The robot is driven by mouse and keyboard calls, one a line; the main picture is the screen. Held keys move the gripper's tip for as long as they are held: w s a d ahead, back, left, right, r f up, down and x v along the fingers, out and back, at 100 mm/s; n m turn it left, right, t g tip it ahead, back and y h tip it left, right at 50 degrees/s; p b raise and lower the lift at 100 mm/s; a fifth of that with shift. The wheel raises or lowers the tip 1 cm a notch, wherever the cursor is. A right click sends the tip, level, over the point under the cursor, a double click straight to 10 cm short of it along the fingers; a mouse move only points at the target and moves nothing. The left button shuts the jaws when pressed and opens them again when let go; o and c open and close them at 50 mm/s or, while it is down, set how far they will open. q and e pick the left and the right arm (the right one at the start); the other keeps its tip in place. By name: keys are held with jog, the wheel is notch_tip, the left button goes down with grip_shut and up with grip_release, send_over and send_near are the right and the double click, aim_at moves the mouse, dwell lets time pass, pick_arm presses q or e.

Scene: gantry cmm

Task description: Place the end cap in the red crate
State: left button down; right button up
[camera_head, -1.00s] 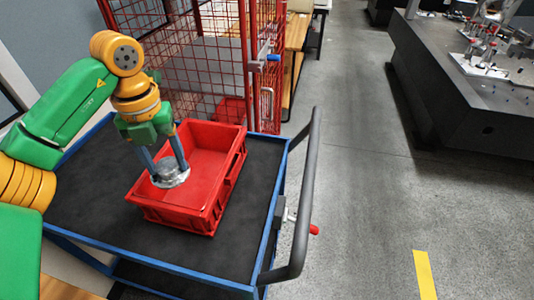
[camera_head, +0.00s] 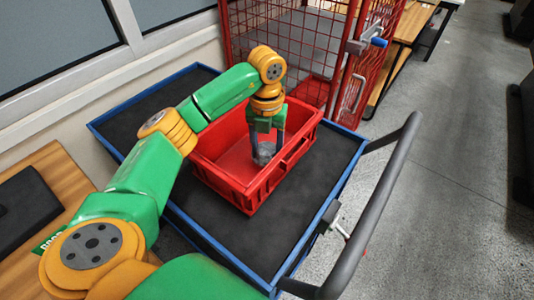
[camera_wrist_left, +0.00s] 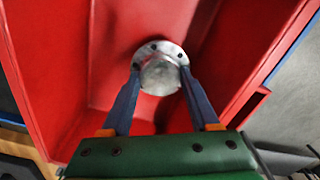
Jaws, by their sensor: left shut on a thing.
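The end cap (camera_wrist_left: 160,72) is a round silver metal flange with small bolt holes and a raised centre. The left wrist view shows it between the two fingers of my left gripper (camera_wrist_left: 160,80), which is shut on it. In the head view the end cap (camera_head: 264,154) hangs at the fingertips of my left gripper (camera_head: 266,148), inside the red crate's outline. The red crate (camera_head: 237,187) stands on the cart; its walls surround the cap in the wrist view too (camera_wrist_left: 60,60). I cannot tell whether the cap touches the crate floor. My right gripper is out of view.
The crate stands on a blue-framed cart with a dark mat (camera_head: 190,212). A grey push handle (camera_head: 385,195) curves along the cart's right side. A red wire cage (camera_head: 300,40) stands behind. A wooden bench (camera_head: 62,172) is at the left.

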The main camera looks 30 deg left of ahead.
aim_at(267, 149)
pick_arm(q)
notch_tip(267, 149, down, 3)
jog(key=shift+s+r, duration=0.1)
jog(key=shift+f, duration=0.35)
jog(key=shift+c, duration=0.7)
grip_release()
jog(key=shift+r, duration=0.1)
notch_tip(267, 149, up, 8)
jog(key=shift+f, duration=0.2)
notch_tip(267, 149, up, 5)
jog(key=shift+f+p, duration=0.15)
jog(key=shift+p, duration=0.45)
